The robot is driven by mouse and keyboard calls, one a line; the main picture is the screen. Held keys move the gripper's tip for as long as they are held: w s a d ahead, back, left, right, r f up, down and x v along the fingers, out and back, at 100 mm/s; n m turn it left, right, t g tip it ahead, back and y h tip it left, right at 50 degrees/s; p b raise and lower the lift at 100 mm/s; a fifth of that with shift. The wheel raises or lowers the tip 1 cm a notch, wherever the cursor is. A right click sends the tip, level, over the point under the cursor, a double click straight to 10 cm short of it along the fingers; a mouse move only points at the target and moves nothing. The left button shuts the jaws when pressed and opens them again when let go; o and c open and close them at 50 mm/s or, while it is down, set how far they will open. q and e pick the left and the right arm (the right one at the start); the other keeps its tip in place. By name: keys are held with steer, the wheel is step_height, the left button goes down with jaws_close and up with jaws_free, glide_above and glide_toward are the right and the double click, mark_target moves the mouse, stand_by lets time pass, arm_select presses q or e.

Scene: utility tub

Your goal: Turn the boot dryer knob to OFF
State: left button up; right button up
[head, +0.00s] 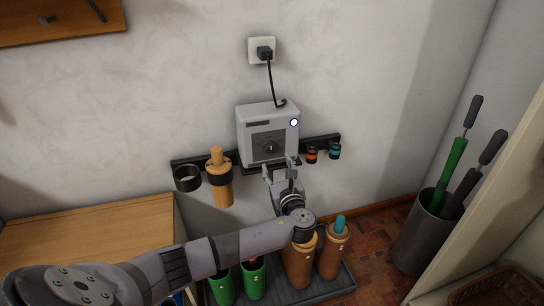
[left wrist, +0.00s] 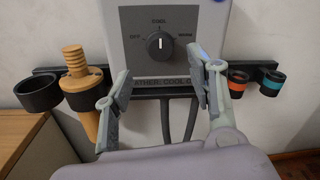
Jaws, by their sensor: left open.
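The boot dryer (head: 268,134) is a pale grey box on the wall with a dark front panel. Its round dark knob (head: 270,147) sits low on the panel. In the left wrist view the knob (left wrist: 160,44) has its white mark pointing up to the middle label, with OFF to the left and another label to the right. A light glows blue-white at the box's upper right (head: 294,123). My left gripper (head: 279,168) is open and empty, just below and in front of the knob, not touching it. My right gripper is not in view.
A black rail holds an empty ring (head: 187,178), a wooden tool (head: 219,180), and orange (head: 311,154) and teal (head: 335,150) capped holders. Green (head: 252,277) and brown boots (head: 299,262) stand below on a tray. A wooden bench (head: 90,235) is left. A grey bin (head: 422,238) stands right.

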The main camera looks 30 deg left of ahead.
mark_target(271, 150)
arm_select(q)
steer(key=b+x, duration=0.1)
steer(key=x, duration=0.6)
steer(key=shift+w+a, duration=0.2)
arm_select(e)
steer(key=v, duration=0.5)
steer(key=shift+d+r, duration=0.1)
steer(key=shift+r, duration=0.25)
arm_select(q)
steer(key=shift+c, duration=0.3)
steer(key=c, duration=1.1)
